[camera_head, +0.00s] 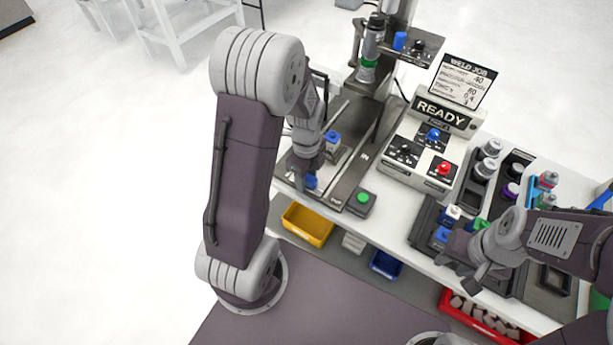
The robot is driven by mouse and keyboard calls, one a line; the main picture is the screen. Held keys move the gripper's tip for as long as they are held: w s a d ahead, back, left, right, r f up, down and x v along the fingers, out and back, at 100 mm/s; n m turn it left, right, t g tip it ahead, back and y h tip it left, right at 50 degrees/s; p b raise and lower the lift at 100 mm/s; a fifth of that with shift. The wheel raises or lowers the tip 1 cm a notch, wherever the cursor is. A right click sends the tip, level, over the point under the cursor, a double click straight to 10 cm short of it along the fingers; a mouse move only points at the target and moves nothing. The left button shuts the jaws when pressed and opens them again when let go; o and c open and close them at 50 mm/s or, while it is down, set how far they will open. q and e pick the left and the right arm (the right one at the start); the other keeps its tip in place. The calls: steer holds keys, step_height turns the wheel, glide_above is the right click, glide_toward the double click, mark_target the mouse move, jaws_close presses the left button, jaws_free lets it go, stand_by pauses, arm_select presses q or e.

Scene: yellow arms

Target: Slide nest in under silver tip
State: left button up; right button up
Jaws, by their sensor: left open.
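The press head, a silver cylinder (372,42) with a green band near its lower end, hangs over the back of a metal rail base. The nest (337,150) appears to be the small metal carriage with a blue-topped part, on the rails in front of the head, not under it.
The rail base is marked "IN" (365,156). A green button box (361,201) stands at its front right. A control box (430,150) reads "READY". Bottles stand in trays at right. Yellow (308,225), blue (386,264) and red (480,318) bins sit below the table's front edge.

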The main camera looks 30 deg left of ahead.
arm_select(q)
steer(key=shift+w, duration=0.1)
steer(key=shift+f, duration=0.1)
steer(key=shift+c, duration=1.2)
jaws_close()
steer(key=shift+w, duration=0.1)
